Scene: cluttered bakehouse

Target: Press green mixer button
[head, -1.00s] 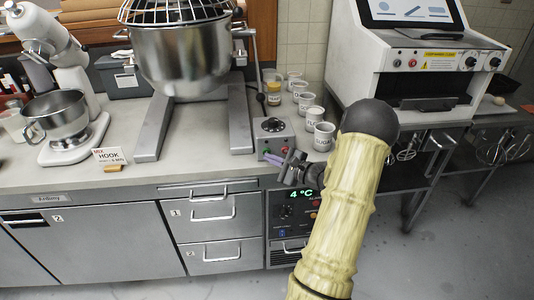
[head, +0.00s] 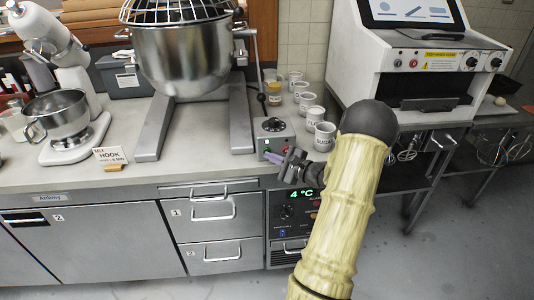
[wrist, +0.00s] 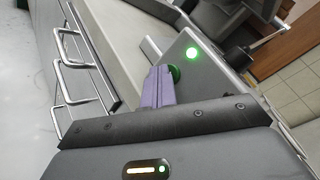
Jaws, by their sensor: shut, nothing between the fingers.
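The grey mixer control box (head: 288,136) sits at the counter's front edge, with a black dial on top. In the wrist view its face (wrist: 190,82) carries a dark green round button (wrist: 175,74) and a brightly glowing green light (wrist: 192,54) beside it. My gripper (head: 267,155) is shut and empty, its purple fingers (wrist: 158,88) side by side. The fingertips are right at the green button and cover part of it. I cannot tell whether they touch it or whether it is pushed in.
The large mixer bowl (head: 185,58) stands behind the box, between grey stand legs (head: 241,118). White labelled cups (head: 325,137) stand close at the right. Drawers with protruding handles (head: 212,212) are below the counter.

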